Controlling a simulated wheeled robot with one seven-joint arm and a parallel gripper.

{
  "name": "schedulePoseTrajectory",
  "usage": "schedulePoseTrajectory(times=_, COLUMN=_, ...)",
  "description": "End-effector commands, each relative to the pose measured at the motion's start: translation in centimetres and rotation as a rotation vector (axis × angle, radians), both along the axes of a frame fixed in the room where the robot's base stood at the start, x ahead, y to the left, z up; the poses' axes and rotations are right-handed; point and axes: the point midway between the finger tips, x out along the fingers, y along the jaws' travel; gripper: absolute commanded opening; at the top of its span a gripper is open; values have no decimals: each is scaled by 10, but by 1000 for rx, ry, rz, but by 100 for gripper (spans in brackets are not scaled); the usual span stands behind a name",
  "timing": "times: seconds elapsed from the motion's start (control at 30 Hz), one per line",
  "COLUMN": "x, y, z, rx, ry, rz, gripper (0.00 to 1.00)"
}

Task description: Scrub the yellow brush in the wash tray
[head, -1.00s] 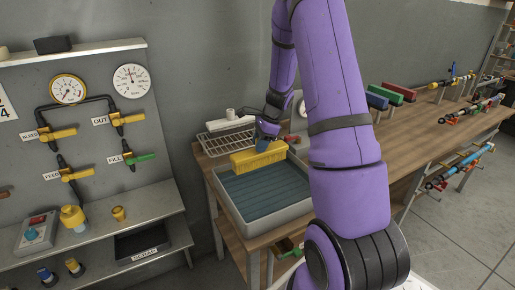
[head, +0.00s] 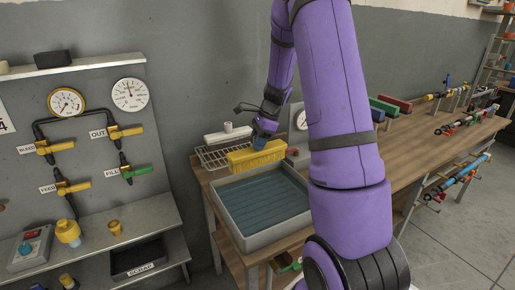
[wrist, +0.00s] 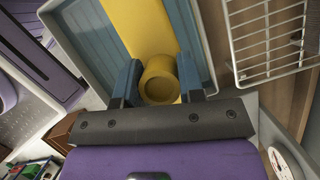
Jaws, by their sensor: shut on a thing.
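The yellow brush (head: 257,156) is in my gripper (head: 264,137), above the back edge of the wash tray. In the wrist view the blue fingers of my gripper (wrist: 158,86) close on both sides of the brush's round knob (wrist: 160,78), and the brush's long yellow body (wrist: 135,25) reaches over the tray. The wash tray (head: 251,241) is grey with a ribbed blue-grey floor, and it stands on the wooden bench. It also shows in the wrist view (wrist: 72,50). The brush's underside is hidden, so I cannot tell whether it touches the tray.
A wire rack (head: 212,158) stands behind the tray; it is also in the wrist view (wrist: 268,40). A dial (head: 299,117) and coloured blocks (head: 388,106) are along the bench (head: 420,130). The valve panel (head: 95,130) and its shelf stand at the left.

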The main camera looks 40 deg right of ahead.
Motion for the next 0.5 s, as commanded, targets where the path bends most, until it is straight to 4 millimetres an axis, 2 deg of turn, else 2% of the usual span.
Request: schedulePoseTrajectory(times=0.5, x=0, y=0, z=45, rx=-1, ry=-1, rz=1, gripper=0)
